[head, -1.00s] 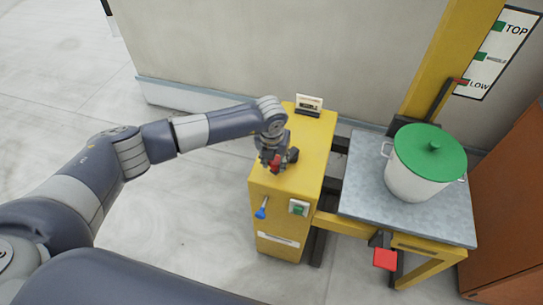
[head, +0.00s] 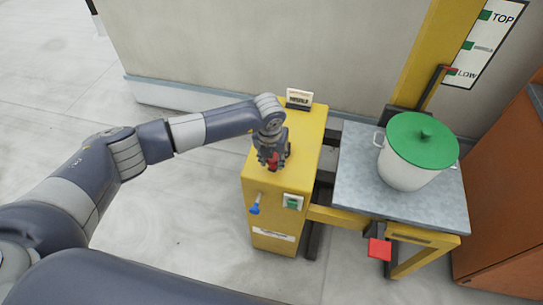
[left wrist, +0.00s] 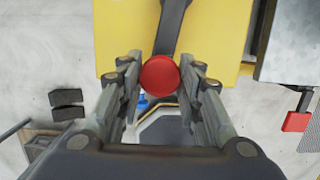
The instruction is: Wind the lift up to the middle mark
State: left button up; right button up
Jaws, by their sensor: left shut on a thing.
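The yellow winch cabinet (head: 297,135) stands in the middle of the head view. My left gripper (head: 270,158) is over its top, shut on the red crank knob (head: 273,162). In the left wrist view the round red knob (left wrist: 160,75) sits between the fingers, with the dark crank arm (left wrist: 173,30) running away from it. The lift platform (head: 353,192) carries a white pot with a green lid (head: 422,140). The red pointer (head: 449,70) is beside LOW on the mark board (head: 483,45), below the middle and TOP marks. My right gripper is out of view.
A small card (head: 299,98) stands at the cabinet's back. On its front are a blue lever (head: 255,206) and a green switch (head: 292,202). A red pedal (head: 380,249) sits below the platform. A brown cabinet (head: 508,190) is at the right. Floor at left is clear.

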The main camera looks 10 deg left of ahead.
pick_arm(q)
jog(key=shift+s+d+f, duration=0.1)
jog(key=shift+s+d, duration=0.05)
jog(key=shift+d, duration=0.5)
jog(key=shift+s+d+f, duration=0.1)
jog(key=shift+s+d, duration=0.05)
jog(key=shift+d, duration=0.45)
jog(key=shift+d+b, duration=0.1)
jog(key=shift+b, duration=0.25)
jog(key=shift+d, duration=0.45)
jog(key=shift+w+d+b, duration=0.1)
jog(key=shift+d+b, duration=0.25)
jog(key=shift+d, duration=0.1)
jog(key=shift+w+d+b, duration=0.2)
jog(key=shift+d+b, duration=0.4)
jog(key=shift+w+d+r, duration=0.1)
jog(key=shift+w+d, duration=0.1)
jog(key=shift+d, duration=0.15)
